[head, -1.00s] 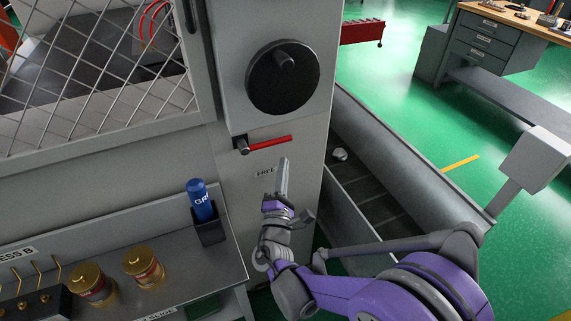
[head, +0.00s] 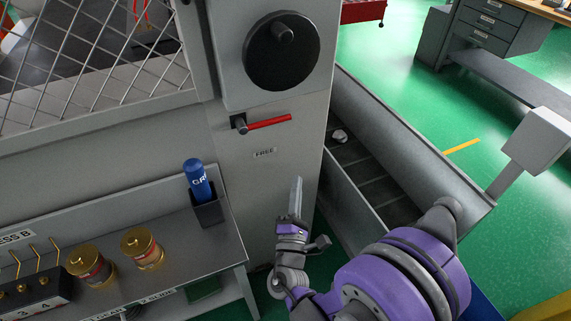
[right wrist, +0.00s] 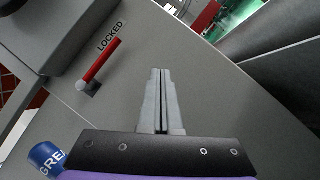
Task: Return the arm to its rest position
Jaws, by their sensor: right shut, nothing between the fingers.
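My right arm comes in from the lower right of the head view. Its gripper (head: 297,182) is shut and empty, pointing up in front of the grey machine panel, below and right of the FREE label (head: 264,153). In the right wrist view the two grey fingers (right wrist: 160,72) lie together with nothing between them. The red lever (head: 268,122) lies nearly level on the panel, apart from the gripper. In the right wrist view its tip is beside the LOCKED label (right wrist: 111,37). My left gripper is not in view.
A shelf at lower left holds a blue can (head: 197,180) in a dark holder and brass cylinders (head: 143,248). A black handwheel (head: 283,50) is above the lever. A grey trough (head: 400,150) with a small pale lump (head: 339,136) lies right of the panel.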

